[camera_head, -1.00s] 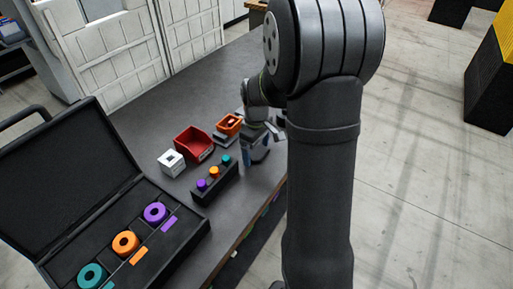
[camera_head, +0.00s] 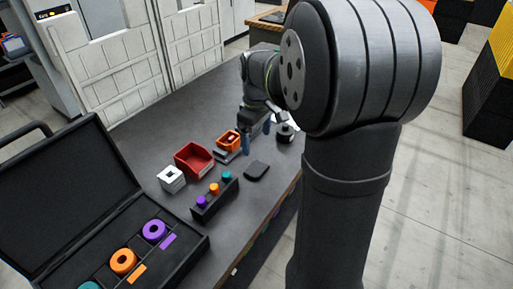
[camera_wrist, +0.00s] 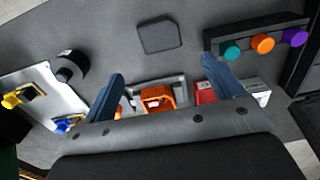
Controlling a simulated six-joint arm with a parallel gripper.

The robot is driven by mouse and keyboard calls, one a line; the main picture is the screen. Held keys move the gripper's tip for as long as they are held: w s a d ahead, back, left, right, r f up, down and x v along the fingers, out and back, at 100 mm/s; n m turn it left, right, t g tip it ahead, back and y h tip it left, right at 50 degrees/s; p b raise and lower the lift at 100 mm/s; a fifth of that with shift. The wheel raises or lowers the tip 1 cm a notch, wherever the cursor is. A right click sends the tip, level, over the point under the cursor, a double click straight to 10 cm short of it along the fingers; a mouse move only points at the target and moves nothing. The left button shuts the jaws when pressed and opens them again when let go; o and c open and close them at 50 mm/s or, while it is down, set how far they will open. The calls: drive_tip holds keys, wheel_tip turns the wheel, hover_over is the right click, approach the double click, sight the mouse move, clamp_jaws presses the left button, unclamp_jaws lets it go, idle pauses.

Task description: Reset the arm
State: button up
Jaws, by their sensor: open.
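My gripper (camera_wrist: 160,92) shows in the wrist view with its two blue fingers spread wide apart and nothing held between them. In the head view my gripper (camera_head: 256,130) hangs above the far part of the dark table, close to the small orange bin (camera_head: 228,140). That orange bin also shows in the wrist view (camera_wrist: 157,98), between and beyond the fingers. My upper arm hides part of the table's right side in the head view.
A red bin (camera_head: 193,160), a white block (camera_head: 171,179) and a black rack (camera_head: 214,201) with purple, orange and teal pegs stand on the table. A flat dark pad (camera_head: 257,170) lies beside the rack. An open black case (camera_head: 190,250) holds coloured rings. A black cylinder (camera_wrist: 72,66) stands near a white plate (camera_wrist: 45,95).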

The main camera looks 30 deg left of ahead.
sight(256, 168)
drive_tip(key=shift+r, duration=0.4)
wheel_tip(256, 168, down, 12)
drive_tip(key=shift+r, duration=1.9)
drive_tip(key=shift+f, duration=0.15)
